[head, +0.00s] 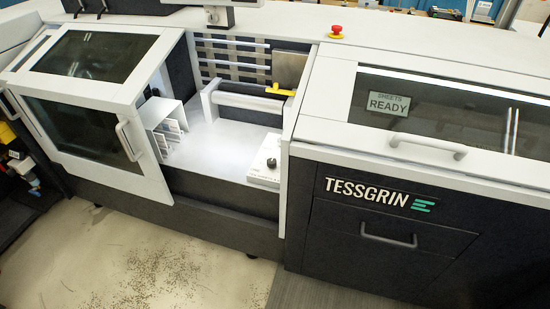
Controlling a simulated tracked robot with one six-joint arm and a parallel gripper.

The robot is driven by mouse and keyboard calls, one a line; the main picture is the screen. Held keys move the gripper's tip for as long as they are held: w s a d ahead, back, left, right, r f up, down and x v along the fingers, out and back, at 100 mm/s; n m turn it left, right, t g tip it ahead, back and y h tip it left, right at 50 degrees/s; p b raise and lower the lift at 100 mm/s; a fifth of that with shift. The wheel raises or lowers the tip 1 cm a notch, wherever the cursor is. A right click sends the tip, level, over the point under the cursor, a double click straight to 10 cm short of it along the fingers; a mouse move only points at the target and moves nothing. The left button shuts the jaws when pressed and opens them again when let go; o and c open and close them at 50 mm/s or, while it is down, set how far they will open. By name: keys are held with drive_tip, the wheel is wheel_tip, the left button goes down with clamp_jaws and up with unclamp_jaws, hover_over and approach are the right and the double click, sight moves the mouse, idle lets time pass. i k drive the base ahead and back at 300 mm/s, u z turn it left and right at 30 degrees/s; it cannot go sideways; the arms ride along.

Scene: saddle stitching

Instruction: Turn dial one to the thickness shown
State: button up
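A small black knob (271,163), which may be dial one, sits on a white plate (262,176) at the right front of the machine's open bay. Marks on the plate are too small to read, so I cannot tell the knob's setting. No thickness reading is legible in the head view. A grey sign (388,103) behind the right window reads "SHEETS READY". My gripper is not in view.
The lit bay (215,145) is open between a handled left door (92,110) and the right cover (420,140). A yellow lever (280,90) and white roller stand at its back. A red stop button (336,30) is on top.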

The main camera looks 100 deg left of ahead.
sight(272, 163)
drive_tip(key=u, duration=0.35)
drive_tip(key=k, duration=0.5)
drive_tip(key=u, duration=1.05)
drive_tip(key=k, duration=0.85)
drive_tip(key=u, duration=1.15)
drive_tip(key=i, duration=1.05)
drive_tip(key=u, duration=0.55)
drive_tip(key=i, duration=1.4)
drive_tip(key=z, duration=0.4)
